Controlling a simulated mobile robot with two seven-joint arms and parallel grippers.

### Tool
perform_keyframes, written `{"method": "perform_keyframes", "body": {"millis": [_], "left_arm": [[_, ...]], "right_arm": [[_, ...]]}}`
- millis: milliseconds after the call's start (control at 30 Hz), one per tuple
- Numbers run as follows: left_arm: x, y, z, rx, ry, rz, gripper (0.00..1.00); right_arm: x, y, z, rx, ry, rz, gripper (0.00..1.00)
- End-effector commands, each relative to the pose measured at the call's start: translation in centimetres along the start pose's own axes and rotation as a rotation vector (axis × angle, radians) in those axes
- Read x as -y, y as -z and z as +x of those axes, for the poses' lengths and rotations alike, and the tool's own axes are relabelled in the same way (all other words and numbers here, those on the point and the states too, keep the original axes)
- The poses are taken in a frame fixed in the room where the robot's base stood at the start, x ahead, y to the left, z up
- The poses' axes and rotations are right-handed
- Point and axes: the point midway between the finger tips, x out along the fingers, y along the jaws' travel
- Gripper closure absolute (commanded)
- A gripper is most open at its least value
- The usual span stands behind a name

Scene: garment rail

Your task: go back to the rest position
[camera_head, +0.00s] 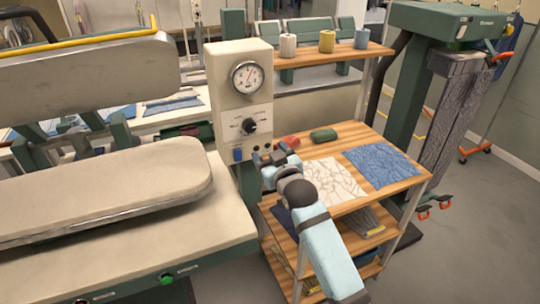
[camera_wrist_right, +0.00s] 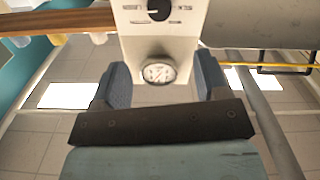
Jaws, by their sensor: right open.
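My right gripper (camera_head: 272,156) is raised in front of the lower part of a cream control panel (camera_head: 238,95). My light blue right arm reaches to it from the lower right. In the right wrist view the two blue-grey fingers of the gripper (camera_wrist_right: 163,80) stand wide apart with nothing between them. Behind them the panel's round gauge (camera_wrist_right: 158,71) and black knob (camera_wrist_right: 159,10) show upside down. I cannot tell whether the gripper touches the panel. My left gripper is not in view.
A padded press with a lower board (camera_head: 100,195) and a raised upper head (camera_head: 85,70) stands left. A wooden shelf unit (camera_head: 415,180) bears a white patterned cloth (camera_head: 322,184), a blue cloth (camera_head: 383,165) and a green item (camera_head: 323,135). Dark trousers (camera_head: 455,110) hang right. Floor is clear lower right.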

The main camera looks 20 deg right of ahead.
Motion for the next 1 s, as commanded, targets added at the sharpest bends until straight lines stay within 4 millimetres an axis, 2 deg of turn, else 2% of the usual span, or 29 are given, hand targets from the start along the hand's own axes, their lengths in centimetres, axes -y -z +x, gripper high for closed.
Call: {"method": "perform_keyframes", "body": {"millis": [400, 467, 567, 667, 800, 900, 1000], "left_arm": [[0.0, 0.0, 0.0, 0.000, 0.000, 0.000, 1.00], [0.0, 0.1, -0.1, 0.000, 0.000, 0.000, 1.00], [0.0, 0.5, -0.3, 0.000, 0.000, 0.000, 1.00], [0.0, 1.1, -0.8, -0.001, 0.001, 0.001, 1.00], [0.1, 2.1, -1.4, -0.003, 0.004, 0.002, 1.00], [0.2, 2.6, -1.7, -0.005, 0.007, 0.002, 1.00], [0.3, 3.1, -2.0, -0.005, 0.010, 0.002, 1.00]], "right_arm": [[0.0, -0.1, -0.1, 0.002, 0.001, 0.000, 0.32], [0.2, -0.8, -0.5, 0.013, 0.006, 0.000, 0.32], [1.0, -3.5, -2.4, 0.057, 0.029, 0.003, 0.32], [2.5, -8.0, -6.1, 0.135, 0.070, 0.012, 0.32], [4.9, -14.6, -13.5, 0.265, 0.141, 0.036, 0.32], [6.5, -18.4, -19.4, 0.358, 0.190, 0.062, 0.32], [7.8, -21.0, -24.8, 0.437, 0.232, 0.086, 0.32]]}}
